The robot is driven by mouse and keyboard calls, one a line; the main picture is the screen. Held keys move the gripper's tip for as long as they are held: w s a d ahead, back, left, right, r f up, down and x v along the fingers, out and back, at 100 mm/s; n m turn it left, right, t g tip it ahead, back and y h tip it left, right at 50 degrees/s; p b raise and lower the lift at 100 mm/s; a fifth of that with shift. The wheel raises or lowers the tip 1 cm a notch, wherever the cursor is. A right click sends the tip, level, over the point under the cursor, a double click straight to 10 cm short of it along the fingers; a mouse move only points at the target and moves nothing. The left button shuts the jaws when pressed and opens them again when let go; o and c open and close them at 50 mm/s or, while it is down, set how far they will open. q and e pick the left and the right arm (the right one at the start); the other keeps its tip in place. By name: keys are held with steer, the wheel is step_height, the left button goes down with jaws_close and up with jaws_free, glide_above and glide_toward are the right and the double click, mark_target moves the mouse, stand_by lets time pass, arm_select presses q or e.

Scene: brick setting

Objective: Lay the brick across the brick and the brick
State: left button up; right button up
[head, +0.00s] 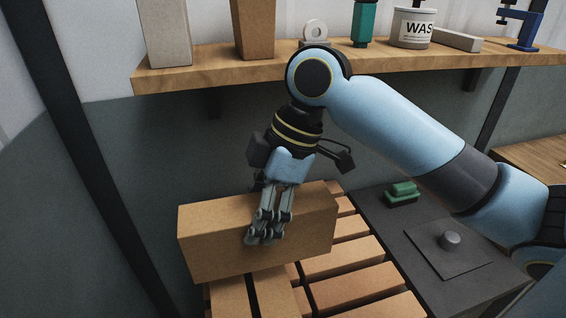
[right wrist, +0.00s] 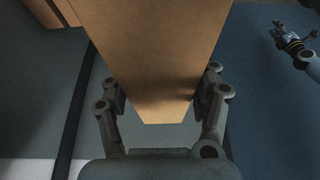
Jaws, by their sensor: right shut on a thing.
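A large tan brick (head: 205,240) is in my right gripper (head: 265,235), which is shut on it near the middle of its length. The brick lies roughly level, its long side facing the head camera. In the right wrist view the brick (right wrist: 165,55) sits between the two fingers (right wrist: 160,100). Below it are several similar tan bricks, such as one at the front (head: 230,297) and one at the right (head: 345,260). I cannot tell whether the held brick touches them. My left gripper (right wrist: 288,40) shows small in the right wrist view; its jaws are unclear.
A wooden shelf (head: 240,68) behind holds a grey block, a brown block, a green bottle, a white tin (head: 412,28) and a blue clamp. To the right, a dark surface carries a green item (head: 402,194) and a plate with a grey knob (head: 450,240).

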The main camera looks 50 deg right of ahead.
steer(key=shift+w+a+f, duration=0.4)
steer(key=shift+w+a, duration=0.15)
steer(key=shift+w, duration=0.05)
steer(key=shift+w+a+f, duration=0.4)
steer(key=shift+w+a, duration=0.1)
steer(key=shift+w, duration=0.1)
step_height(320, 180, down, 4)
steer(key=shift+r+p, duration=0.15)
steer(key=shift+p, duration=0.15)
steer(key=shift+s+f, duration=0.2)
steer(key=o, duration=1.4)
steer(key=shift+d+f, duration=0.1)
steer(key=shift+f, duration=0.05)
steer(key=o, duration=0.3)
steer(key=shift+w, duration=0.1)
steer(key=shift+r, duration=0.2)
steer(key=v, duration=1)
steer(key=shift+d+r, duration=0.2)
steer(key=shift+r, duration=0.05)
steer(key=shift+d+r, duration=0.15)
steer(key=shift+r, duration=0.5)
